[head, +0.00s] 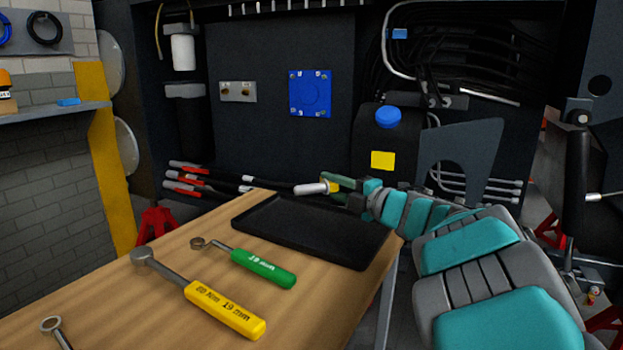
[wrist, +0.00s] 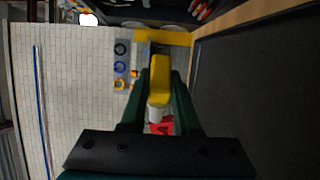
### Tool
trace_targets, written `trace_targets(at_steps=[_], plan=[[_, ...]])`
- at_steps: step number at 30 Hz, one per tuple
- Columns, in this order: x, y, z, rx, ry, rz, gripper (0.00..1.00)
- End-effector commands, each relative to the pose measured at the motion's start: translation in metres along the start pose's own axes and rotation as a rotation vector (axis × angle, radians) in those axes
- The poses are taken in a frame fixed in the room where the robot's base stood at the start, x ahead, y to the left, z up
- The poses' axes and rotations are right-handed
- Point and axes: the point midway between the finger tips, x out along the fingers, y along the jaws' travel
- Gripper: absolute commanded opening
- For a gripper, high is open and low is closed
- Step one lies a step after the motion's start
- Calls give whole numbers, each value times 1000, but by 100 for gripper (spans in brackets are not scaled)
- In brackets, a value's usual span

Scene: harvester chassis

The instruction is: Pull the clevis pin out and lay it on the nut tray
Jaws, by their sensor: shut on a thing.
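The clevis pin, with a pale metal shank (head: 310,188) and a yellow part (wrist: 160,80), is held in my gripper. My gripper (head: 337,186), with dark green fingers, is shut on it. In the wrist view the fingers (wrist: 161,90) lie on either side of the yellow part. The tray lies empty on the wooden bench and fills the right of the wrist view (wrist: 255,100). The pin's height above the tray is unclear.
A green-handled wrench (head: 262,268), a yellow-handled wrench (head: 225,310) and another wrench end (head: 52,325) lie on the bench (head: 150,300) left of and before the tray. The dark chassis with hoses and a blue plate (head: 310,93) stands behind.

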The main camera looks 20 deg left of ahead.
Motion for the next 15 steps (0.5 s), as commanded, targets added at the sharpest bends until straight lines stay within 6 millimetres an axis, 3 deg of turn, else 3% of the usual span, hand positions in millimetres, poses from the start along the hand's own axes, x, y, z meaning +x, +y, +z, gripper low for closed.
trace_targets(at_steps=[5,15], plan=[[0,-4,0,1,0,1,0],[0,-40,-1,0,2,3,0]])
